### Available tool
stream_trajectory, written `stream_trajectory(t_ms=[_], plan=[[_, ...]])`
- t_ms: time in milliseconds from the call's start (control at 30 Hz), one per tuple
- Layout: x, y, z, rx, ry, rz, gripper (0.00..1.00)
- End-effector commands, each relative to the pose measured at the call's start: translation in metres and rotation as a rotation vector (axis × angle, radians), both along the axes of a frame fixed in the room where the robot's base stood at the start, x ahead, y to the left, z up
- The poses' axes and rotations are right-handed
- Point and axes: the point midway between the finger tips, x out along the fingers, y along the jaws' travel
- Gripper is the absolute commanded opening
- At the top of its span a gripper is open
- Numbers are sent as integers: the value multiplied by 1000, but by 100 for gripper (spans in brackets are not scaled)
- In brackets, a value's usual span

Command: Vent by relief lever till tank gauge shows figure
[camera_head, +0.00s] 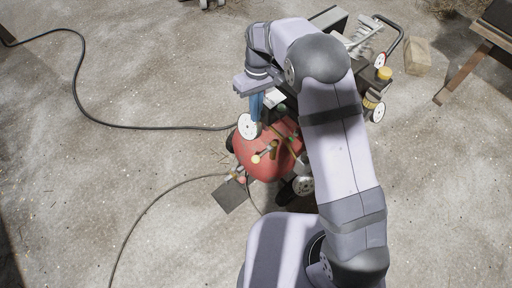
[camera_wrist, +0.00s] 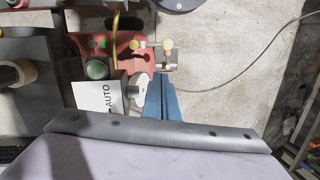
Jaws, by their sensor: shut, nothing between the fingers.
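The red tank (camera_head: 262,166) of a compressor is below my arm in the head view; its red top also shows in the wrist view (camera_wrist: 120,62). I cannot read either figure. Yellow-tipped fittings (camera_wrist: 135,45) sit on the tank's end; which is the relief lever I cannot tell. My gripper (camera_wrist: 161,78) has blue fingers, shut and empty, beside the white AUTO box (camera_wrist: 95,97). It also shows in the head view (camera_head: 257,117). Contact is unclear.
A green knob (camera_wrist: 96,69) and a brass pipe (camera_wrist: 116,25) are left of my fingers. A black hose (camera_head: 80,90) and a thinner line (camera_head: 150,205) lie on the concrete floor. A wooden block (camera_head: 417,57) is at the upper right. Floor left of the tank is mostly clear.

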Motion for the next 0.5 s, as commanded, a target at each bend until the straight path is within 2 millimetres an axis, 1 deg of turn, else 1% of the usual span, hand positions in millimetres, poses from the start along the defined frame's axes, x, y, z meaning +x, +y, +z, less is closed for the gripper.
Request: stream_trajectory(t_ms=[67, 167, 300, 500], plan=[[-13, -3, 2, 2, 51, 65, 0], [-20, -5, 5, 7, 82, 122, 0], [-21, -6, 5, 14, 85, 157, 0], [-21, -6, 5, 14, 84, 160, 0]])
